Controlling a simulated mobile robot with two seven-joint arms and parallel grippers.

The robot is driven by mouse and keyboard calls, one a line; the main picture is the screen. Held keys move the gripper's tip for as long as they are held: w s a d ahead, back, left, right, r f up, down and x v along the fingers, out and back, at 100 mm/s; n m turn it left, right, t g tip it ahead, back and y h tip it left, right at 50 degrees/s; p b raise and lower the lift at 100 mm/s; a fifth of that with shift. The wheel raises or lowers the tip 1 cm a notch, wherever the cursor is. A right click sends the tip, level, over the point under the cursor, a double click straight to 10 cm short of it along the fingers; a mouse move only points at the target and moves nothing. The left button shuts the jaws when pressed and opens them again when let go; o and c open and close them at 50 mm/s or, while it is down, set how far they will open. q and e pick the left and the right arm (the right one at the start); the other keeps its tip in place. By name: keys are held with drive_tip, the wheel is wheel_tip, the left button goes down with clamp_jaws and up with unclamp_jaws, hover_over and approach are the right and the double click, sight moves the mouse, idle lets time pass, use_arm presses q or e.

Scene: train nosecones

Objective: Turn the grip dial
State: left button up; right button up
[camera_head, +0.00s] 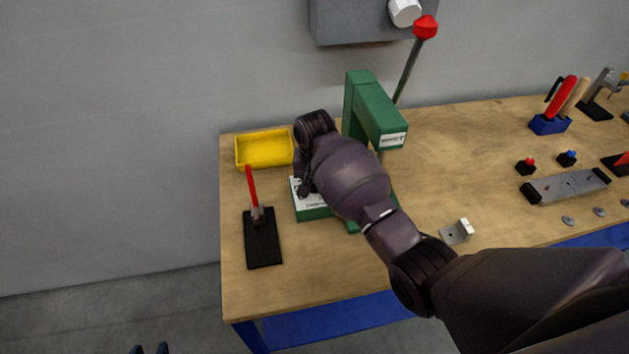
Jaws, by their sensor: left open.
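A white knob (404,12) sits on the grey wall box (360,22) at the top edge. No readable label tells me whether it is the grip dial. My right arm reaches in from the lower right across the bench. Its gripper (305,186) is at the green press, mostly hidden by the wrist, so its jaws cannot be made out.
The green press (375,108) with its red-knobbed lever (425,27) stands behind my right arm. A yellow tray (265,149) and a black-based red lever (263,240) are at the left. Several tools and a grey bar fixture (567,186) are at the right.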

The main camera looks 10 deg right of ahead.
idle(0.4)
drive_tip(key=o, duration=0.9)
drive_tip(key=shift+r, duration=0.1)
